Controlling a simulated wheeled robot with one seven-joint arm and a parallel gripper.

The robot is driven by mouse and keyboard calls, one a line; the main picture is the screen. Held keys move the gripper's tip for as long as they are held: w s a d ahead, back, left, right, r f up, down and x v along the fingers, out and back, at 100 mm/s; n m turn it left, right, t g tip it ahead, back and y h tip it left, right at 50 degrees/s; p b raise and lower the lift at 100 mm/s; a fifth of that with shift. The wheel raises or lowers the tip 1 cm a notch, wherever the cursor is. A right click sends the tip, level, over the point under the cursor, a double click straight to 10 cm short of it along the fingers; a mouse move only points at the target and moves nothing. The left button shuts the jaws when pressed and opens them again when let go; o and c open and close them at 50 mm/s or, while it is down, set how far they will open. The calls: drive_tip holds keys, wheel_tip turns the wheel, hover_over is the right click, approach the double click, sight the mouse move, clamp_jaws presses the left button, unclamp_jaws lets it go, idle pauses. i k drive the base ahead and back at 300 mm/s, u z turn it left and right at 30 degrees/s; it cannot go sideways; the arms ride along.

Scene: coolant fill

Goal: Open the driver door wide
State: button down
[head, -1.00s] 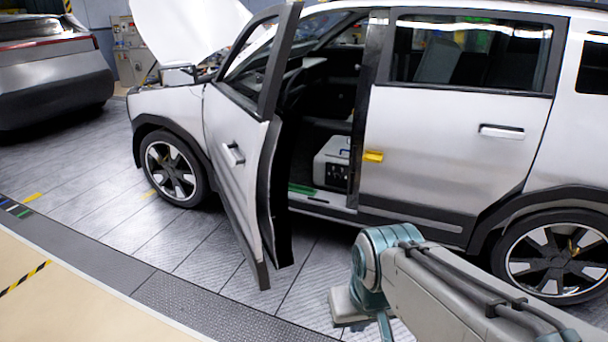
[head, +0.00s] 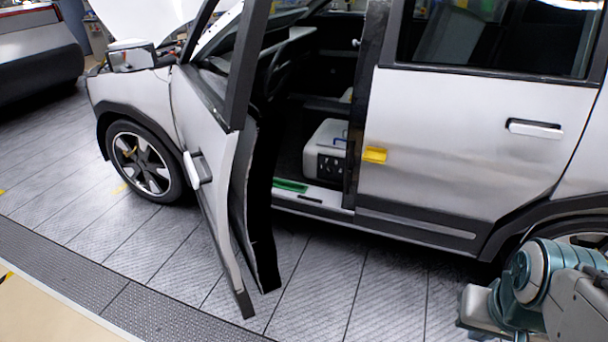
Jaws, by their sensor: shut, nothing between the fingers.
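The driver door (head: 207,145) of the silver car stands open. It is hinged at its left edge by the front fender and swung out toward me, with a clear gap between its free edge and the car body. Its outer handle (head: 197,168) shows on the outer face. The dark inner side (head: 262,200) of the door is seen edge-on. Part of my arm (head: 545,285) is at the lower right, well away from the door and not touching it. My gripper's fingertips are not visible.
The rear door (head: 470,140) is shut, with a yellow tab (head: 375,155) at its front edge. A pale box (head: 327,150) sits inside the doorway, near a green strip (head: 290,186) on the sill. The tiled floor (head: 340,270) in front is clear. The hood (head: 140,15) is raised.

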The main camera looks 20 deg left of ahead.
sight(239, 139)
drive_tip(key=u, duration=0.45)
drive_tip(key=i, duration=1.05)
drive_tip(key=u, duration=0.8)
